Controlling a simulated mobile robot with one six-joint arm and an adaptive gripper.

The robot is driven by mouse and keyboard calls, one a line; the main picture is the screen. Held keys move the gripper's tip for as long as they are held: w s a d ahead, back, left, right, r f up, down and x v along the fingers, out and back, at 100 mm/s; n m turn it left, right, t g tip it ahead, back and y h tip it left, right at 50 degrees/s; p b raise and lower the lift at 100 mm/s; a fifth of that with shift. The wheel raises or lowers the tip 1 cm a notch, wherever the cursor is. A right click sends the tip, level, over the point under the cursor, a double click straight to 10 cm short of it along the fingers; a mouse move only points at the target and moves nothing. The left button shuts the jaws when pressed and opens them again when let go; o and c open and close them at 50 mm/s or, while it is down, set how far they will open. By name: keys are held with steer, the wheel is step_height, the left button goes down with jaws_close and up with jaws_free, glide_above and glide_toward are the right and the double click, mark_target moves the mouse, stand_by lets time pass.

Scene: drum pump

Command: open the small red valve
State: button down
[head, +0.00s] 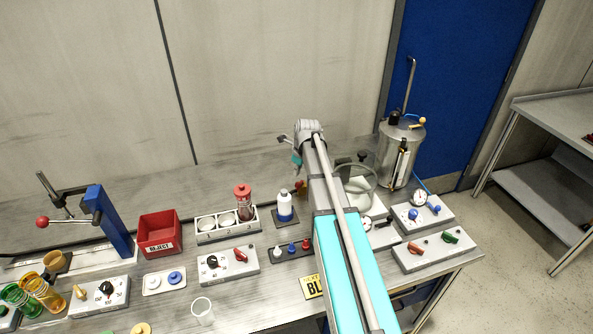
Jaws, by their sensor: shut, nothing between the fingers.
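I cannot tell which is the small red valve. My gripper (297,168) is small in the picture at the far end of my arm, above the back of the table. It is shut and empty, apart from both red handles. A red part (300,187) shows just below it, partly hidden by my arm.
A metal drum (399,153) stands at the back right, near a box with blue knobs (436,210). A white bottle (285,206), a tray with a red-capped bottle (244,202) and a red reject bin (160,232) stand left of my arm. My arm hides the table's middle.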

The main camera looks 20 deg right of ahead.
steer(key=shift+p+v, duration=1.45)
steer(key=shift+v, duration=0.35)
steer(key=shift+s+a, duration=0.2)
steer(key=shift+a, duration=0.05)
steer(key=d, duration=0.2)
steer(key=s+d+n, duration=0.1)
steer(key=shift+d+f, duration=0.1)
steer(key=shift+d, duration=0.3)
steer(key=shift+f, duration=0.15)
steer(key=b+x, duration=0.9)
steer(key=b, duration=0.1)
steer(key=shift+f, duration=0.35)
steer(key=shift+w+a, duration=0.1)
